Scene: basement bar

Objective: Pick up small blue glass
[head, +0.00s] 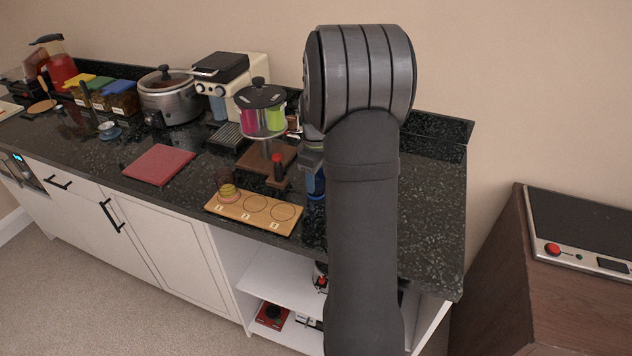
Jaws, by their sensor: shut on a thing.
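The small blue glass (316,187) is at the right part of the dark counter, just behind the right end of a wooden board. Only its left part shows; my arm hides the rest. My gripper (313,165) is right above and around the top of the glass, mostly hidden behind my arm, and is shut on it. I cannot tell whether the glass touches the counter.
A dispenser with coloured drinks (262,118) stands behind. A red cutting board (158,164) lies left. A wooden cabinet (492,285) stands right, past the counter's end.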

